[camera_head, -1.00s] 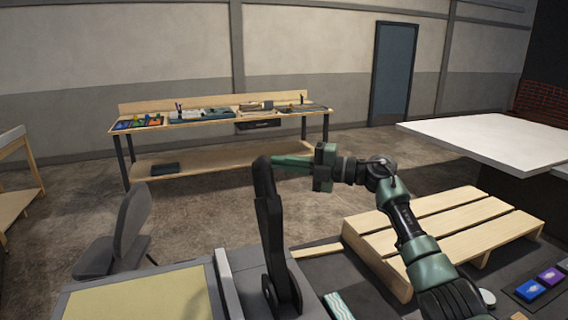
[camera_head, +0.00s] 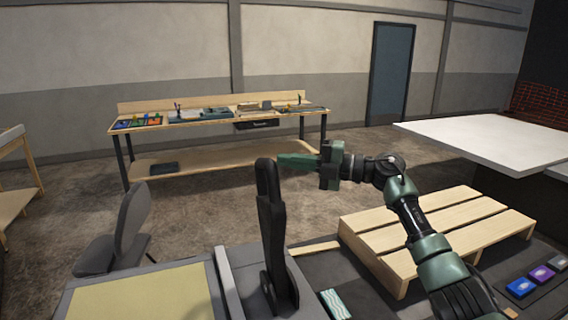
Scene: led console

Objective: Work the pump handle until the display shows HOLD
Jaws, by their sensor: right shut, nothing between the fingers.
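The black pump handle (camera_head: 271,225) stands nearly upright at the lower middle, on the dark grey console. My right gripper (camera_head: 284,160) reaches in from the right with its green fingers pointing left. The fingers are shut with nothing between them. Their tips are beside the top of the handle; I cannot tell whether they touch it. No display reading can be seen. My left gripper is not in view.
A wooden pallet (camera_head: 440,228) lies right of the handle. Blue and purple buttons (camera_head: 521,288) are at the lower right. A white tabletop (camera_head: 490,139) stands behind the pallet. A grey chair (camera_head: 128,222) is at left, and a workbench (camera_head: 206,120) stands at the back.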

